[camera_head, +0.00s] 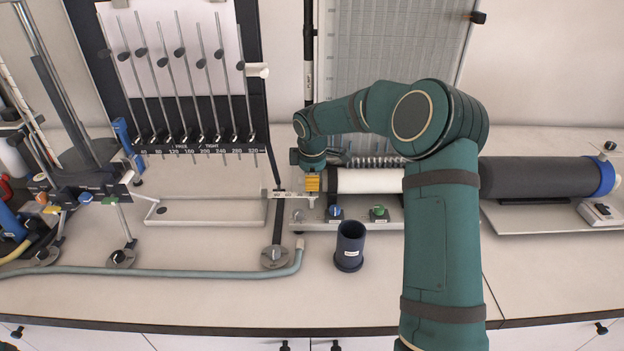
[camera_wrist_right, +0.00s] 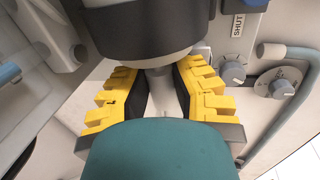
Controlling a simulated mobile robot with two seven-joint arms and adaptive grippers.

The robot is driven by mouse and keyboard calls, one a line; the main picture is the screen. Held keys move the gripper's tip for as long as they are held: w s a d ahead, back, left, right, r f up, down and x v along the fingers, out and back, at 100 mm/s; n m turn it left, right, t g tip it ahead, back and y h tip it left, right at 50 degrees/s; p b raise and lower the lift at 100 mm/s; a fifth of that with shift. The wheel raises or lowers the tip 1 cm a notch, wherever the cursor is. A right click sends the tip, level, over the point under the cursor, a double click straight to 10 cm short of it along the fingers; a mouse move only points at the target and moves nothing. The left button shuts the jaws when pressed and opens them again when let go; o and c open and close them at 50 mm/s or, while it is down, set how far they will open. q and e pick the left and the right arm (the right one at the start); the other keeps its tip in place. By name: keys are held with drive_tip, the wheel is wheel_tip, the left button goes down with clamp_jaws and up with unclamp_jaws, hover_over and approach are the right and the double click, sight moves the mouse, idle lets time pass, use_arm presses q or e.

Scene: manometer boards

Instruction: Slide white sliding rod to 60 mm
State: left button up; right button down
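My right gripper (camera_head: 312,184) has yellow fingers. In the head view it points down at the left end of a white cylinder (camera_head: 372,180), by a small labelled scale strip (camera_head: 287,194). In the right wrist view the fingers (camera_wrist_right: 163,98) stand apart, with dark inner pads. A pale, narrow piece (camera_wrist_right: 163,92) shows between them. It may be the white sliding rod, but I cannot tell for sure, nor whether the pads touch it. My arm hides part of the cylinder and bench. The 60 mm mark cannot be read. My left gripper is not in view.
A rack of thin metal rods with black knobs (camera_head: 180,52) stands at the back left. A dark cup (camera_head: 350,246) stands in front of the gripper. Valve knobs (camera_head: 379,212) and a grey hose (camera_head: 180,272) lie near. A large dark cylinder (camera_head: 535,178) is at right.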

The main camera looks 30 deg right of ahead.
drive_tip(key=shift+f, duration=0.1)
drive_tip(key=w+a, duration=0.1)
drive_tip(key=w+a+p, duration=0.1)
drive_tip(key=a, duration=0.1)
drive_tip(key=w+a, duration=0.1)
drive_tip(key=a, duration=0.1)
drive_tip(key=c, duration=1.1)
unclamp_jaws()
drive_tip(key=o, duration=0.3)
drive_tip(key=shift+w+f, duration=0.1)
drive_tip(key=shift+o, duration=0.2)
wheel_tip(320, 180, up, 12)
drive_tip(key=s+a, duration=0.1)
drive_tip(key=s, duration=0.1)
drive_tip(key=shift+a, duration=0.2)
